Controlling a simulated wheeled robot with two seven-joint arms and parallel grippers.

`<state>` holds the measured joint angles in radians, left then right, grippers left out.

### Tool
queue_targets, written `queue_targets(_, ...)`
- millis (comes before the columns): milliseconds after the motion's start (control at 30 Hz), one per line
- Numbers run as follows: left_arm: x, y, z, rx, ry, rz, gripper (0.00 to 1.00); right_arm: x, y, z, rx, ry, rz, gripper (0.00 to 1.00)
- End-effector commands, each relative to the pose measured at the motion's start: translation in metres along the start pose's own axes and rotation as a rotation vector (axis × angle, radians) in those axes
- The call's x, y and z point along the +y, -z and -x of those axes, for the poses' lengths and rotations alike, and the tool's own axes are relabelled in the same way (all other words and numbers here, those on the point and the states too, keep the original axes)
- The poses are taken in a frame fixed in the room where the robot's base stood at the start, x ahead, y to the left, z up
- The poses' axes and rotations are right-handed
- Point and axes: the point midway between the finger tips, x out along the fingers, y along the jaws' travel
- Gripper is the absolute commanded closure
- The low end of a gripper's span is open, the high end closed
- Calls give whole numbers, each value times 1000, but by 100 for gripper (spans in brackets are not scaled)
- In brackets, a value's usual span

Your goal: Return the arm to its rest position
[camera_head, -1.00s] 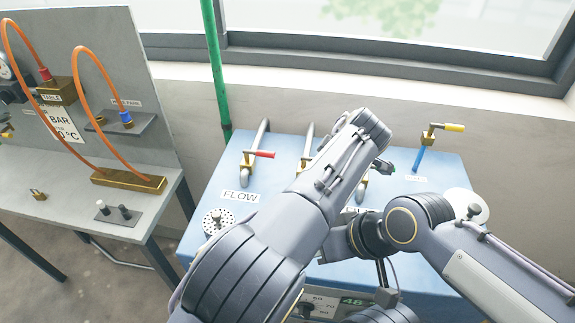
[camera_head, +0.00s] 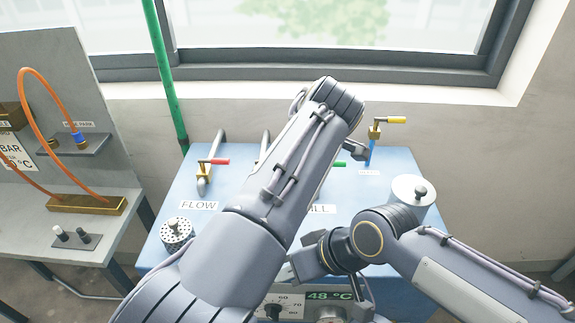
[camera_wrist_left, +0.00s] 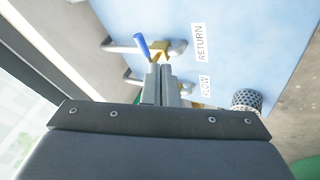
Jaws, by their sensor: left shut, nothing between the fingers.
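My left arm rises across the middle of the head view, over the blue bench (camera_head: 165,250), and hides its own gripper there. In the left wrist view, the left gripper (camera_wrist_left: 161,88) has its two fingers together and empty. Its tips show beside a blue-handled valve (camera_wrist_left: 142,46); I cannot tell whether they touch. My right arm comes in from the right, folded at a joint, with the right gripper (camera_head: 303,265) low over the bench's front edge. Its jaw opening is not clear.
The red-handled valve (camera_head: 215,161) and yellow-handled valve (camera_head: 391,121) stand on the bench. A perforated cup (camera_head: 176,236) is at left, and a round metal lid (camera_head: 413,189) at right. A green pipe (camera_head: 166,80) runs up the wall. A side table (camera_head: 40,235) stands left.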

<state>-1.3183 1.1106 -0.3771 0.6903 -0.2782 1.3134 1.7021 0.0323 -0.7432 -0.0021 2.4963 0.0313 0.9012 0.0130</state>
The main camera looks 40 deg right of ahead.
Motion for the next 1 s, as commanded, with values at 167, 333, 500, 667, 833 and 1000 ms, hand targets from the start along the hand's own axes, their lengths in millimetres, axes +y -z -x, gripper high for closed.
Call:
queue_targets(167, 1, -1, 11, 0, 1, 0, 100, 0, 0, 0, -1, 0, 0, 64)
queue_targets(333, 1, 0, 12, 0, 1, 0, 100, 0, 0, 0, -1, 0, 0, 64)
queue_targets(500, -11, 38, 10, -30, 23, 7, 100, 0, 0, 0, -1, 0, 0, 64)
queue_targets(667, -60, 132, 7, -124, 59, 5, 100, 0, 0, 0, -1, 0, 0, 64)
queue_targets(833, -154, 223, 13, -243, 47, -23, 100, 0, 0, 0, -1, 0, 0, 64)
queue_targets(1000, -269, 272, 33, -319, -26, -72, 100, 0, 0, 0, -1, 0, 0, 64)
